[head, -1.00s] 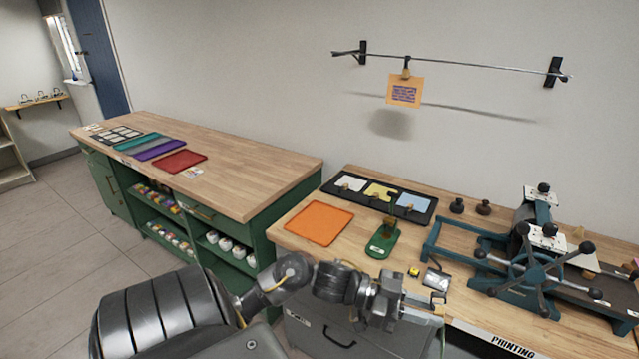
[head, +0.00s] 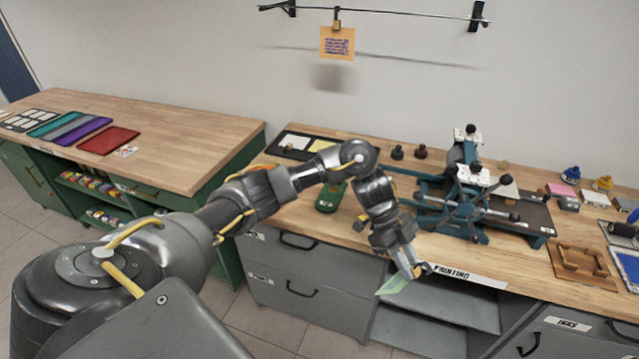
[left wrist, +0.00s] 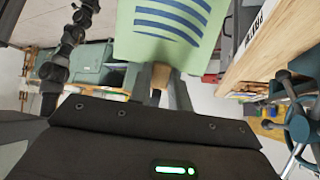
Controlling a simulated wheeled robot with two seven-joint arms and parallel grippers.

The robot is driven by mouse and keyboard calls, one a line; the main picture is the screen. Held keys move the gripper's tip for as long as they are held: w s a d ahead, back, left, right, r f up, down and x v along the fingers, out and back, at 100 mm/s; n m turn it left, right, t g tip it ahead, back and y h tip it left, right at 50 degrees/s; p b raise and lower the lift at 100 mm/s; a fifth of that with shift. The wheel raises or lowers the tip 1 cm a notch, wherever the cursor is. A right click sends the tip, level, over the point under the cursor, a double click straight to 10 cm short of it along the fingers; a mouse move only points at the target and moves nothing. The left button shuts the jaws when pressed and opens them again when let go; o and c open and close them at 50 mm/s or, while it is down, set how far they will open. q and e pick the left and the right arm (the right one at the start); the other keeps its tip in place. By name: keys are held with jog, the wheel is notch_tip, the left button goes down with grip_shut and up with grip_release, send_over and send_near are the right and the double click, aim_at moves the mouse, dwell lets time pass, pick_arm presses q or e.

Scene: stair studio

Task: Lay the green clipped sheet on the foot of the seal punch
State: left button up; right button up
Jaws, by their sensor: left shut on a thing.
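My left gripper (head: 412,272) is shut on the wooden clip (left wrist: 163,80) of the green sheet, in front of the printing bench's front edge. The green sheet (head: 394,285) hangs tilted from it. In the left wrist view the sheet (left wrist: 168,35) extends beyond the fingertips and shows dark blue wavy stripes. The seal punch has a green foot (head: 328,199), which stands on the bench to the left of the gripper. My left arm passes in front of it and hides its upper part. The sheet and the foot are well apart. My right gripper is not in view.
A teal press (head: 462,190) with knobbed spokes stands on the bench right of my gripper. A wooden frame (head: 583,265) lies further right. A black tray (head: 292,143) with cards is behind my arm. An orange card (head: 337,43) hangs from a rail.

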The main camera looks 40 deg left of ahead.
pick_arm(q)
jog(key=w+a+f+m+y, duration=0.2)
jog(key=w+a+m+y, duration=0.1)
jog(key=a+m+y, duration=0.2)
jog(key=m+t+y+p, duration=0.3)
jog(key=m+t+y, duration=0.1)
jog(key=m, duration=0.3)
send_near(325, 207)
notch_tip(325, 207, up, 3)
jog(key=s, duration=0.3)
jog(key=f+b, duration=0.3)
jog(key=d+f+b, duration=0.1)
jog(key=f+b, duration=0.1)
jog(key=shift+w, duration=0.25)
jog(key=b+x, duration=0.2)
jog(key=s+b+x, duration=0.1)
jog(key=x, duration=0.1)
jog(key=shift+d+f+b, duration=0.1)
jog(key=shift+f+b, duration=0.1)
jog(key=shift+b, duration=0.15)
jog(key=shift+w+a+b, duration=0.2)
jog(key=shift+w+b, duration=0.2)
jog(key=shift+w, duration=0.25)
jog(key=shift+w+a+b, duration=0.15)
jog(key=shift+w+b, duration=0.2)
jog(key=shift+w, duration=0.25)
jog(key=shift+w+a+b, duration=0.25)
jog(key=shift+w+b, duration=0.1)
jog(key=shift+w, duration=0.3)
